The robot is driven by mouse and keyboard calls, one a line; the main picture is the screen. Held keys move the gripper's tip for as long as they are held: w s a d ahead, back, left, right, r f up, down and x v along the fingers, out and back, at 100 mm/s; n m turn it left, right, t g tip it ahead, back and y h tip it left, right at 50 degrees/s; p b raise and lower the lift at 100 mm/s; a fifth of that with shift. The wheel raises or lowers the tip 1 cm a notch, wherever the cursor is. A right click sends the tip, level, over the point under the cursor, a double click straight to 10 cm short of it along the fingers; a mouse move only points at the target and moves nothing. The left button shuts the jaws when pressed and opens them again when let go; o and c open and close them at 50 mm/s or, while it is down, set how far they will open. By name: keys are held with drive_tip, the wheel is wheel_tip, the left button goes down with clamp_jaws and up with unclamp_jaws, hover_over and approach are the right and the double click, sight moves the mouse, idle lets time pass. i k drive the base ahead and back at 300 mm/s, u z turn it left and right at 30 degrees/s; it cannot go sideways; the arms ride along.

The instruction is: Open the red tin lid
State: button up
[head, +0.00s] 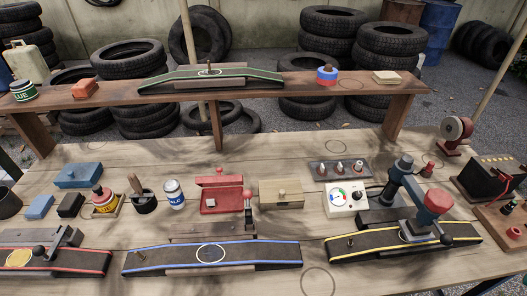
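The red tin (222,205) sits on the wooden bench a little left of the middle in the head view. A red panel that looks like its lid (219,181) rises at the back, with a small knob at its top edge. The picture is too small to tell surely how far the lid stands open. A small red-topped lever (248,196) stands just right of the tin. My gripper is not in view.
A blue-labelled can (174,193) stands left of the tin, and a wooden box (281,193) stands to its right. A blue-edged track (212,256) lies in front. A raised shelf (220,91) spans the back. A blue-grey, red-headed device (434,203) stands at the right.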

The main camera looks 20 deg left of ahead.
sight(219, 180)
drive_tip(key=z, duration=0.8)
drive_tip(key=k, duration=1.2)
drive_tip(key=u, duration=1.5)
drive_tip(key=i, duration=1)
